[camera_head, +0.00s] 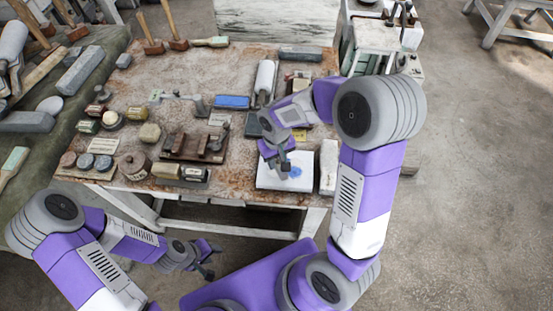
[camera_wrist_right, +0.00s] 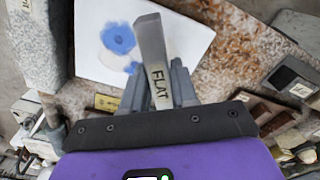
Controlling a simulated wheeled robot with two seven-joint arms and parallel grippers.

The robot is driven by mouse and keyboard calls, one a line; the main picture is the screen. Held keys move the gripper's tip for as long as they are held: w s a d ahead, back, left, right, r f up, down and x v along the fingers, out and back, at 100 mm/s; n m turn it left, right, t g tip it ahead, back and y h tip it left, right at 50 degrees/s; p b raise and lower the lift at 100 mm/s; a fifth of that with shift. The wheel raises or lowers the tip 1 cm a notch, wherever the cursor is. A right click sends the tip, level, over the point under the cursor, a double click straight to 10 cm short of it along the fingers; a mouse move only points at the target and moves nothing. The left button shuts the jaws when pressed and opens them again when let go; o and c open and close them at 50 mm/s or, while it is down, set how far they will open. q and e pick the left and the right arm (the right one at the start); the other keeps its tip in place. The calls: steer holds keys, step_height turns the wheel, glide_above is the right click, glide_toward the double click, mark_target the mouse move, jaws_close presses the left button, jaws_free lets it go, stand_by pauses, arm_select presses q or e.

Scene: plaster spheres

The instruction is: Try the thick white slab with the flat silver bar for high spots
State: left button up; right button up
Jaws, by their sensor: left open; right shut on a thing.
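The thick white slab (camera_head: 304,183) lies at the table's front edge, with blue patches on its top. In the right wrist view the slab (camera_wrist_right: 190,42) shows a round blue patch and paler smears. My right gripper (camera_head: 284,166) is over the slab, shut on the flat silver bar (camera_wrist_right: 151,42), which is marked FLAT. The bar points out over the slab in the wrist view; I cannot tell if it touches. In the head view the bar is mostly hidden by the gripper. My left gripper (camera_head: 208,262) is open and empty, in front of the table, low and apart from it.
A pale block (camera_head: 328,166) stands close to the slab's right. A dark wooden rack (camera_head: 194,147) and small labelled blocks lie to its left. A blue block (camera_head: 232,102) and a white roller (camera_head: 265,78) lie behind. The table's front edge is close to the slab.

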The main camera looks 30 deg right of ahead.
step_height(320, 180, up, 4)
steer(key=p, duration=0.3)
stand_by(0.3)
steer(key=shift+f, duration=0.1)
